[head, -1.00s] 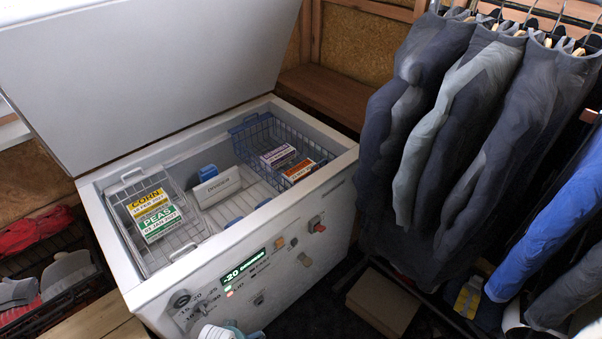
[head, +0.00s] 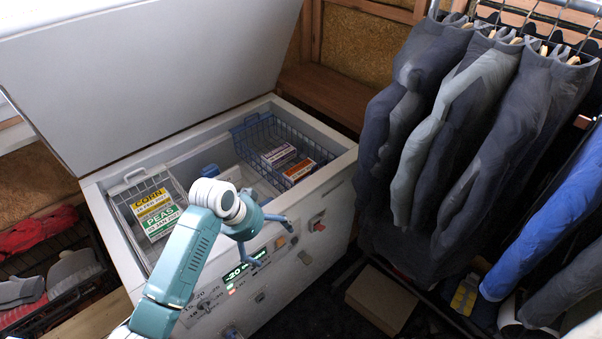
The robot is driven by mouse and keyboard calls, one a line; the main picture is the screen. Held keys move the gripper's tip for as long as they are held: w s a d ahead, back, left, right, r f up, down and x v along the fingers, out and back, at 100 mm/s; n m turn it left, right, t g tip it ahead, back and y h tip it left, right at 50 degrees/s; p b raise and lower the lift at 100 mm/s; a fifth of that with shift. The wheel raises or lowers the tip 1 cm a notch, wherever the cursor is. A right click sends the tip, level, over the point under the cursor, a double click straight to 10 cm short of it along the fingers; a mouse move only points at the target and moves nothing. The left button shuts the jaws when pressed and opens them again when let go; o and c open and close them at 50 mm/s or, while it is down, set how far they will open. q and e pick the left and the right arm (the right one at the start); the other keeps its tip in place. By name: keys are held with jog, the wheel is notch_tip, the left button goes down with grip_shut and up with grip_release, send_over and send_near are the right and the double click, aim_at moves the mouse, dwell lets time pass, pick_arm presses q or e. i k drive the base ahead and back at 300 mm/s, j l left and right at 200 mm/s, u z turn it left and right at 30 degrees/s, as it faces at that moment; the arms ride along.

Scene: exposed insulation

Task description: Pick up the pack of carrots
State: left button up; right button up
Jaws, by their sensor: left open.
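A white pack with an orange label (head: 299,170) lies in the blue wire basket (head: 318,150) at the right end of the open chest freezer. Its print is too small to read; I take it for the carrots by its colour. A white pack with a purple label (head: 278,155) lies beside it, to its left. My left gripper (head: 276,244) is open and empty. It shows over the freezer's front face and rim, lower left of the orange-labelled pack and apart from it. My right gripper is not in view.
A white wire basket (head: 128,187) at the freezer's left holds a corn pack (head: 153,202) and a peas pack (head: 162,221). The raised lid (head: 150,70) stands behind. Dark hanging clothes (head: 440,140) are to the right. A cardboard box (head: 381,300) is on the floor.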

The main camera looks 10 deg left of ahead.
aim_at(298, 172)
jog(key=i, duration=1.5)
